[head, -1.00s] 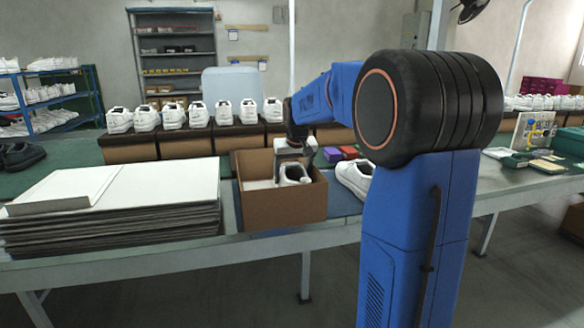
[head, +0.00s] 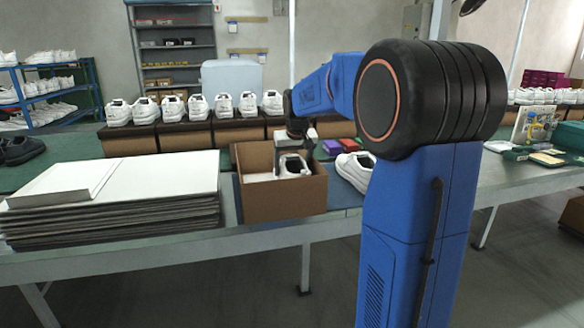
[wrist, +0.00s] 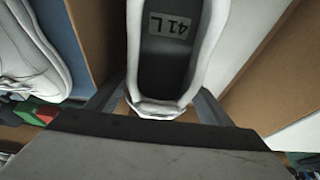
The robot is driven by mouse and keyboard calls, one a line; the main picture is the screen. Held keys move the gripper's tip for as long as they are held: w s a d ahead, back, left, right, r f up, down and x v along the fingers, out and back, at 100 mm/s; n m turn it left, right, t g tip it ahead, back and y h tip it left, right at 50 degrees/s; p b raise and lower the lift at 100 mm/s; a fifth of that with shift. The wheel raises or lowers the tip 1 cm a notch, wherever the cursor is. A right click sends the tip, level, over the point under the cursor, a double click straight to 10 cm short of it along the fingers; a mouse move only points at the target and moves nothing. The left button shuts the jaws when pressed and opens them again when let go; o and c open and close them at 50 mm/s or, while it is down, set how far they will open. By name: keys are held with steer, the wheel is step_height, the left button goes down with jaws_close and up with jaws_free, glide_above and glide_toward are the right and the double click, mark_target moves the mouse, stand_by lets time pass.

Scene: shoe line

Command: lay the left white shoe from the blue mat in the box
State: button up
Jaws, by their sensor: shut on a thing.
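The white shoe (head: 294,166) is inside the open brown cardboard box (head: 285,205), in its right part. My gripper (head: 296,150) reaches down into the box from above and is shut on the shoe's heel end. In the wrist view the shoe (wrist: 178,60) shows its dark insole with a "41 L" label, between my gripper's fingers (wrist: 158,105). Whether its sole touches the box floor is hidden by the front wall. A second white shoe (head: 354,170) lies on the blue mat (head: 342,199) right of the box, partly behind my arm.
A stack of white and grey sheets (head: 120,190) lies close left of the box. A row of white shoes on brown boxes (head: 235,132) stands behind it. Small purple and red boxes (head: 340,145) lie just behind the second shoe.

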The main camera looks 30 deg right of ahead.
steer(key=shift+f, duration=0.65)
stand_by(0.4)
steer(key=o, duration=1.5)
steer(key=shift+o, duration=0.2)
steer(key=v, duration=1.7)
steer(key=shift+s, duration=0.15)
steer(key=shift+s+a+r, duration=0.1)
steer(key=shift+a, duration=0.1)
steer(key=s+a+f+n, duration=0.1)
steer(key=s+a+f, duration=0.35)
steer(key=s, duration=0.35)
steer(key=s+a+f+n, duration=0.1)
steer(key=s+a+f, duration=0.2)
steer(key=s+a, duration=0.4)
steer(key=s+a+f, duration=0.2)
steer(key=s+f, duration=0.5)
steer(key=s, duration=0.2)
steer(key=s+a+f+n+y, duration=0.1)
steer(key=s+a+f, duration=0.1)
steer(key=s+f, duration=0.6)
steer(key=shift+s+a+f+t, duration=0.3)
steer(key=shift+s+a+f, duration=0.05)
steer(key=shift+a, duration=0.05)
